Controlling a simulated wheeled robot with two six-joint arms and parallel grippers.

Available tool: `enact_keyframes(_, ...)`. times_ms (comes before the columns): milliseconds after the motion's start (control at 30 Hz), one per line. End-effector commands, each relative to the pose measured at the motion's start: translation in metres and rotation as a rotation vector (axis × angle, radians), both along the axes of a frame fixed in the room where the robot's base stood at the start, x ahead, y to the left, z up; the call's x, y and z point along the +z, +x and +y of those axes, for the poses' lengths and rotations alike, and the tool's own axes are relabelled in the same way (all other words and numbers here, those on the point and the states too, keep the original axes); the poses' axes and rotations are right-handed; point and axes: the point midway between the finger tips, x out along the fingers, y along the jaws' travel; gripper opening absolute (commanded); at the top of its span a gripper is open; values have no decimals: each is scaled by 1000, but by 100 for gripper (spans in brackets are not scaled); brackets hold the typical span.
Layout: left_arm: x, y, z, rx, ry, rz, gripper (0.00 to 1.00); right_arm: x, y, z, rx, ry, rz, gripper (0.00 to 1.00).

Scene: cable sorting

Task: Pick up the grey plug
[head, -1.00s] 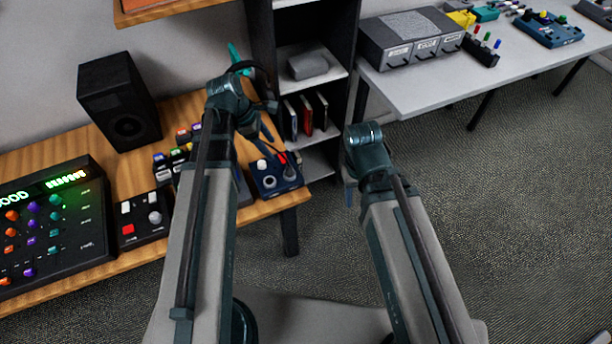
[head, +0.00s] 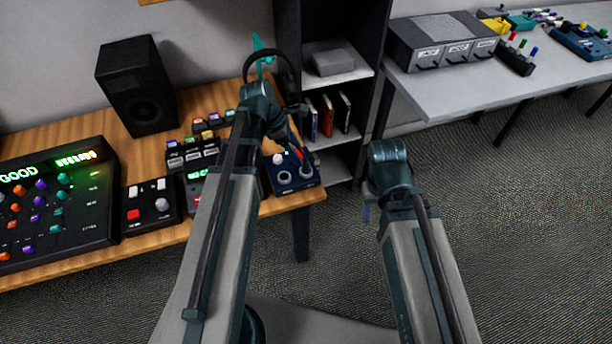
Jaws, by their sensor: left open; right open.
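I cannot make out a grey plug for certain. A dark blue box (head: 308,182) with knobs or sockets sits at the right end of the wooden table. Thin red and dark pieces show above it, too small to identify. My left gripper (head: 287,128) is over the box's back edge, partly hidden by its own wrist; it is open, and I see nothing held. A black cable (head: 268,52) loops above the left wrist, beside a teal piece (head: 259,68). My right gripper (head: 367,211) is mostly hidden behind its wrist, over the floor, and open.
A black speaker (head: 137,85), a lit mixer panel (head: 85,220) and a small black control box (head: 150,203) stand on the wooden table (head: 75,140). A dark shelf (head: 330,95) stands behind. The grey table (head: 440,95) at right holds several devices and small plugs.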

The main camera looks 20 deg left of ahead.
Motion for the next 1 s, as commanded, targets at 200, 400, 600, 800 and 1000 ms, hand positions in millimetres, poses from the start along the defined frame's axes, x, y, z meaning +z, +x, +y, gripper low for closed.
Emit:
enact_keyframes(200, -10, 1, -4, 1, 0, 0, 65, -10, 0, 0, 0, 0, 0, 50)
enact_keyframes(400, -17, 0, -6, 0, 0, 0, 65, -17, 0, 0, 0, 0, 0, 50)
enact_keyframes(600, -40, -3, -15, -1, 0, 1, 65, -40, 0, 0, 0, 0, 0, 50)
enact_keyframes(800, -59, 0, -23, 0, 0, 0, 65, -59, 0, 0, 0, 0, 0, 50)
enact_keyframes(1000, -58, 0, -25, 1, 0, 0, 65, -58, 0, 0, 0, 0, 0, 50)
